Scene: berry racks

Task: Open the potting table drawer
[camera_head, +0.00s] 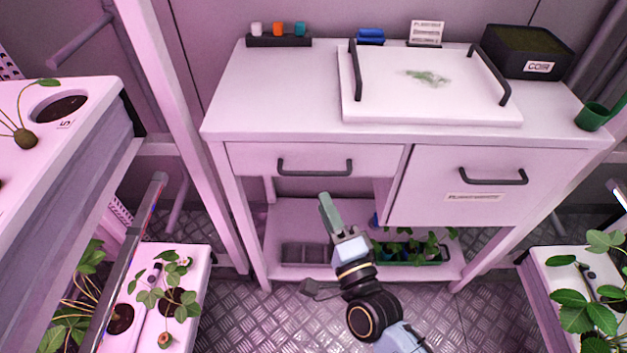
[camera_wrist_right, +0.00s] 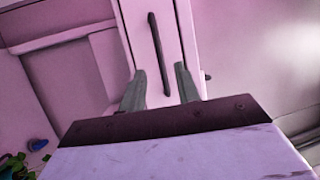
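The potting table (camera_head: 280,90) is white, with a shallow drawer (camera_head: 240,160) at its upper left. The drawer front looks flush with the table and bears a dark bar handle (camera_head: 315,174). My right gripper (camera_head: 325,198) is in front of and below this handle in the head view. In the right wrist view, the gripper (camera_wrist_right: 159,70) is open, with a finger on each side of the line of the handle (camera_wrist_right: 154,42). The fingers look apart from the handle; the exact gap cannot be told. My left gripper is not in view.
A larger front with its own handle (camera_head: 493,181) is right of the drawer. A tray (camera_head: 380,105), a coir box (camera_head: 525,52) and a green cup (camera_head: 592,117) stand on top. Plants in a green tray (camera_head: 440,258) are on the lower shelf. Plant racks flank both sides.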

